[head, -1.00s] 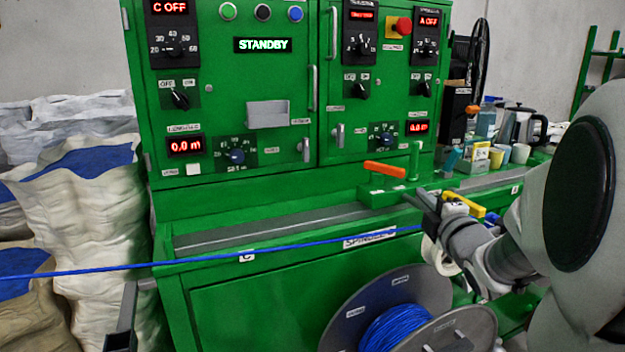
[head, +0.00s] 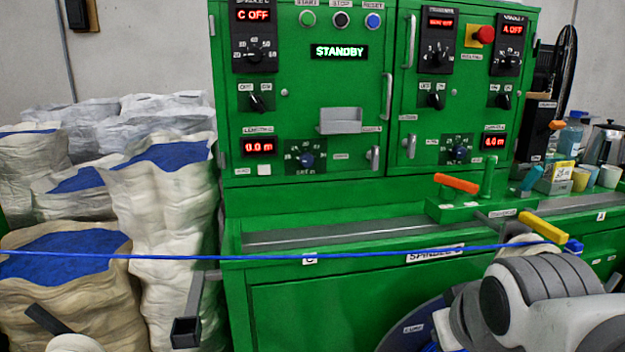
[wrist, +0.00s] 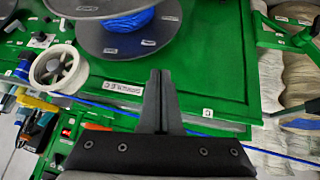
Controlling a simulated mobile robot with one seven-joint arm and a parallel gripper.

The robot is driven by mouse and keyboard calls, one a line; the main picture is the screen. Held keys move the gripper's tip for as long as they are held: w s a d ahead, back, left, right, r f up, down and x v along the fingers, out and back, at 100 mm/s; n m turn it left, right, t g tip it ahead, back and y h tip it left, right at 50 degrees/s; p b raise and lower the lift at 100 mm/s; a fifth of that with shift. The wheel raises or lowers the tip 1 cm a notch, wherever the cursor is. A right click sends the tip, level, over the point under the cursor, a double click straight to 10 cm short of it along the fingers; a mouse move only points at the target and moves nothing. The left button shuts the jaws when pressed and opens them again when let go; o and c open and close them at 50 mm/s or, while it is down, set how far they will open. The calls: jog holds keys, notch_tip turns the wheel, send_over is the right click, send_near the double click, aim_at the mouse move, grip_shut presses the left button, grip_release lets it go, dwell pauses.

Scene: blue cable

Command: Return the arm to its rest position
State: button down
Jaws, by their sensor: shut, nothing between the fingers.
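My gripper (wrist: 160,75) shows in the wrist view with its two dark fingers together and nothing between them. It is in front of the green machine's lower panel, which appears upside down there. My pale grey arm (head: 545,300) fills the lower right of the head view; I cannot make out the fingers there.
The green machine (head: 330,215) stands ahead, its display reading STANDBY. A grey reel (wrist: 95,40) with blue cable is near the gripper. White sacks (head: 165,210) stand left, beside a projecting metal bar (head: 190,320). Orange (head: 456,183) and yellow (head: 543,227) handles are on the ledge.

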jog(key=s+a+m+g+y, duration=0.1)
jog(key=s+a+g, duration=0.1)
jog(key=s+a, duration=0.3)
notch_tip(320, 180, up, 18)
jog(key=d+p, duration=0.1)
jog(key=p, duration=1.8)
jog(key=shift+s+d, duration=0.2)
jog(key=shift+s, duration=0.2)
jog(key=shift+d+f, duration=0.1)
jog(key=shift+f, duration=0.05)
